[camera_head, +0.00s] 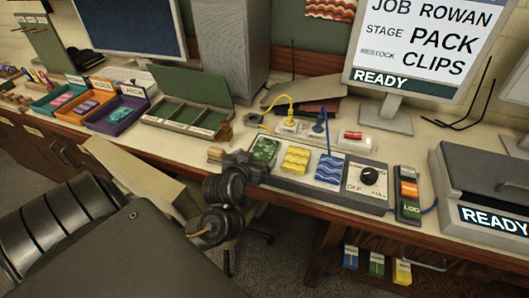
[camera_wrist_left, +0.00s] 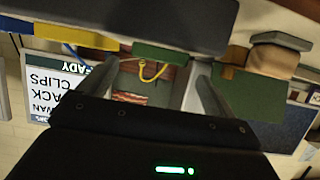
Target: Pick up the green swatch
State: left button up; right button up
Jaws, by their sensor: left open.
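The green swatch (camera_head: 265,149) lies at the left end of a grey panel (camera_head: 345,201), beside a yellow swatch (camera_head: 296,159) and a blue swatch (camera_head: 329,168). My left gripper (camera_head: 247,163) is at the panel's left end, close in front of the green swatch and partly in front of its lower edge. In the left wrist view the fingers stand apart with nothing held, and the green swatch (camera_wrist_left: 160,54) shows just beyond the fingertips, between them. I cannot tell whether they touch. My right gripper is not in view.
The panel has a black knob (camera_head: 370,176). An open green sorting box (camera_head: 187,119) and coloured trays (camera_head: 118,113) stand to the left. A monitor (camera_head: 425,45) stands behind; a grey machine (camera_head: 485,187) is at right. Blue, green and yellow tags (camera_head: 376,264) hang below the desk edge.

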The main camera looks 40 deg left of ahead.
aim_at(262, 152)
pick_arm(q)
jog(key=b+x, duration=0.3)
jog(key=x, duration=0.2)
jog(key=shift+d, duration=0.15)
jog(key=shift+w, duration=0.25)
jog(key=shift+r, duration=0.15)
jog(key=shift+s, duration=0.1)
jog(key=c, duration=1.1)
jog(key=shift+r, duration=0.1)
